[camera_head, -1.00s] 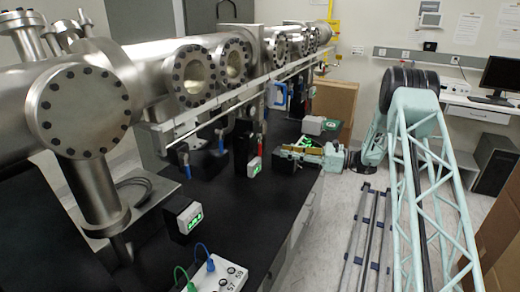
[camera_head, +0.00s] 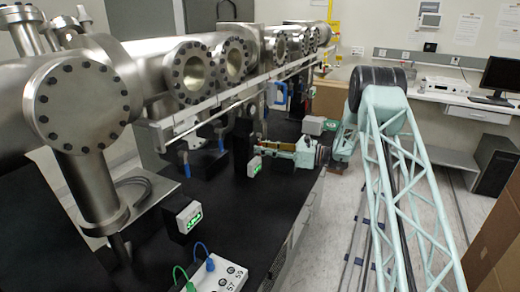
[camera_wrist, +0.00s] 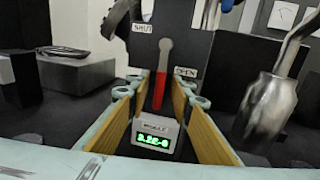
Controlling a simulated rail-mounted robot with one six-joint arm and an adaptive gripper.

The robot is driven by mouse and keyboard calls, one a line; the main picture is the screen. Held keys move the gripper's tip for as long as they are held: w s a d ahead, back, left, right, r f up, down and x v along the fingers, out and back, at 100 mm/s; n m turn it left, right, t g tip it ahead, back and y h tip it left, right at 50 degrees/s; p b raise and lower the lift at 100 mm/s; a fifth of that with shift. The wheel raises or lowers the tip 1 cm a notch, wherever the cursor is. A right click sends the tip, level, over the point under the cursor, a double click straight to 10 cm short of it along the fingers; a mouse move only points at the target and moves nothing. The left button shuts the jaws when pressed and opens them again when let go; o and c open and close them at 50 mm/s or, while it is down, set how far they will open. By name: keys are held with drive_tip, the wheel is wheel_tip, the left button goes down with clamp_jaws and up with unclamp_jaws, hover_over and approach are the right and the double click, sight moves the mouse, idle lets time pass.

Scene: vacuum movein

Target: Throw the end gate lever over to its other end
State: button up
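The end gate lever (camera_wrist: 159,88) has a grey arm and a red grip, and points down from its pivot on a dark plate in the wrist view. The plate has a SHUT label (camera_wrist: 142,28) at upper left and an OPEN label (camera_wrist: 186,73) at right, partly covered. My gripper (camera_wrist: 161,90) is open. Its two gold-padded fingers stand left and right of the red grip, with gaps on both sides. In the head view my gripper (camera_head: 273,146) is low over the bench, pointing left; the lever is hard to make out there.
A gauge with green digits (camera_wrist: 154,139) shows between my fingers, below the lever. A metal cylinder (camera_wrist: 267,107) stands right of my fingers. The steel beamline (camera_head: 150,75) and its rail run above the black bench (camera_head: 225,215).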

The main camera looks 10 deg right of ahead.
drive_tip(key=shift+w+a, duration=0.25)
drive_tip(key=shift+a, duration=0.2)
clamp_jaws()
